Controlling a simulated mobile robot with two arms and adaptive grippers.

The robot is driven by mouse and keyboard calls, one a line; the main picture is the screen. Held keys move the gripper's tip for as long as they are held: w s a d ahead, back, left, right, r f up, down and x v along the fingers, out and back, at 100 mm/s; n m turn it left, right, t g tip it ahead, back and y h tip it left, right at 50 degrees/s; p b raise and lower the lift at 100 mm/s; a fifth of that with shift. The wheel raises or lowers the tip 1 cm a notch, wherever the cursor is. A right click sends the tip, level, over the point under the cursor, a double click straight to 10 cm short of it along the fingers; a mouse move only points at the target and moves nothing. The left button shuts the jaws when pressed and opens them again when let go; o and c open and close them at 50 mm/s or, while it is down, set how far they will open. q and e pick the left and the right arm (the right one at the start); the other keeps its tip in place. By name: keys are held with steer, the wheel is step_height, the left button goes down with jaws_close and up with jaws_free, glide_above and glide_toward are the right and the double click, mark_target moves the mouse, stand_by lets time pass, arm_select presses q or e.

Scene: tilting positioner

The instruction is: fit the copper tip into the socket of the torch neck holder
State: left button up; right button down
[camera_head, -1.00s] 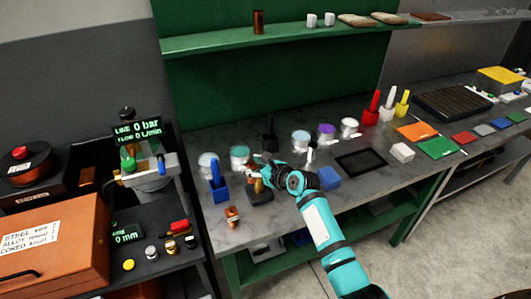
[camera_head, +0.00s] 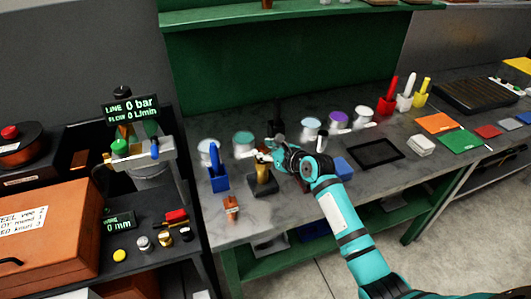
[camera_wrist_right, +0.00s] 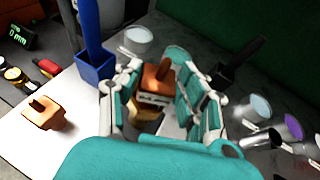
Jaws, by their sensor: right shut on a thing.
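My right gripper (camera_head: 266,156) is shut on a small orange-brown copper piece, which I take as the copper tip (camera_wrist_right: 157,84). In the right wrist view the piece sits between the fingers (camera_wrist_right: 153,95), its darker top pointing up. The torch neck holder (camera_head: 264,183), a dark base with a brass-coloured upright, stands on the bench right under the gripper. A brass-coloured part (camera_wrist_right: 145,115) shows below the tip. The socket is hidden, and I cannot tell whether tip and holder touch. A similar orange block (camera_head: 231,206) stands at the bench's front left. My left gripper is out of view.
A blue bin (camera_head: 218,180) stands close left of the holder. Several tins, one with a teal top (camera_head: 243,140), stand behind. A black tray (camera_head: 376,153) and a white block (camera_head: 421,145) lie to the right. The front bench strip is mostly clear.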

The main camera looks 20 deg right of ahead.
steer(key=shift+r, duration=0.15)
steer(key=shift+s, duration=0.15)
steer(key=c, duration=1.1)
jaws_free()
steer(key=shift+a, duration=0.1)
steer(key=shift+c, duration=0.2)
steer(key=o, duration=0.3)
steer(key=shift+f, duration=0.2)
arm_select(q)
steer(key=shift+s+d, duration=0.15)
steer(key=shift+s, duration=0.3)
arm_select(e)
steer(key=shift+o, duration=0.2)
steer(key=shift+r, duration=0.1)
steer(key=shift+s+r, duration=0.15)
arm_select(q)
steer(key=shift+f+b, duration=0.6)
steer(key=shift+b, duration=0.05)
arm_select(e)
steer(key=v, duration=1.1)
steer(key=shift+s, duration=0.3)
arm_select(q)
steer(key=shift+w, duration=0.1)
arm_select(e)
steer(key=shift+r, duration=0.1)
